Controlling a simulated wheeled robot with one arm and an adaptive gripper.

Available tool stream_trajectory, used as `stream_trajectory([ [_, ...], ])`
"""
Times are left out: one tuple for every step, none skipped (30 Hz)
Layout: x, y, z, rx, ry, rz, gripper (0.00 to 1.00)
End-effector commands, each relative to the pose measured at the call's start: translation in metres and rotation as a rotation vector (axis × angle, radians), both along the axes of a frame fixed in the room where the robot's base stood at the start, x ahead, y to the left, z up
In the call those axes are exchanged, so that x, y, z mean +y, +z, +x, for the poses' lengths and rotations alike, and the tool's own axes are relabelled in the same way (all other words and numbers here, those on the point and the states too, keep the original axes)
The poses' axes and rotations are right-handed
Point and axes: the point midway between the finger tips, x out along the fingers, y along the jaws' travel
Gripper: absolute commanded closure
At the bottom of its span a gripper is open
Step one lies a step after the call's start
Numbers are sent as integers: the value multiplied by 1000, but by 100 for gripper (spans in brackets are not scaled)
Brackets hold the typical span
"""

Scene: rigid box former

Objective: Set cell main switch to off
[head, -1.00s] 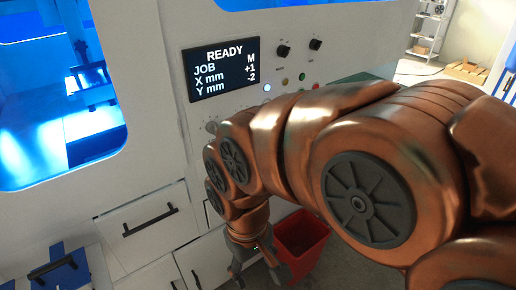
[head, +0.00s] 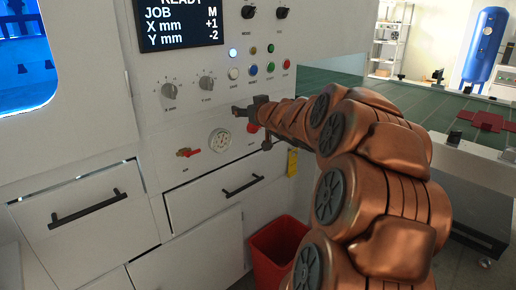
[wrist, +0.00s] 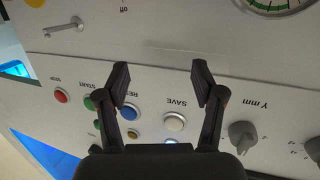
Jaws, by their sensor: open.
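A grey key-shaped lever (wrist: 62,27) sits on the white panel at the upper left of the wrist view, which shows the panel upside down. An "off" label (wrist: 124,9) is printed beside it. I take this lever to be the main switch; its own name is not readable. My gripper (wrist: 162,82) is open and empty in front of the panel, with the lever off to one side of its fingers. In the head view my gripper (head: 253,128) is close to the panel, below the coloured buttons, and hides what is behind it.
Nearby are the SAVE button (wrist: 174,122), a blue RESET button (wrist: 128,112), the Y mm knob (head: 206,83) and a gauge (head: 220,141). A red-handled valve (head: 188,152) is left of the gauge. Drawers (head: 228,190) and a red bin (head: 277,250) are below.

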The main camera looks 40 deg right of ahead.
Motion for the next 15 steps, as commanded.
stream_trajectory([
  [-17,-22,-5,-36,19,-4,32],
  [-23,-26,-8,-58,41,-7,32],
  [-30,-34,-12,-84,68,-6,32],
  [-35,-40,-15,-100,89,-4,32],
  [-39,-46,-19,-114,112,-5,32],
  [-45,-53,-25,-130,138,-5,32],
  [-48,-57,-30,-142,158,-4,32],
  [-50,-62,-34,-150,177,-1,32],
  [-54,-69,-40,-159,198,3,32],
  [-55,-74,-44,-164,216,8,32],
  [-56,-79,-47,-165,229,11,32],
  [-57,-84,-51,-168,244,16,32],
  [-57,-86,-54,-170,256,18,32],
  [-58,-88,-56,-172,265,20,32],
  [-58,-90,-59,-172,272,22,32],
])
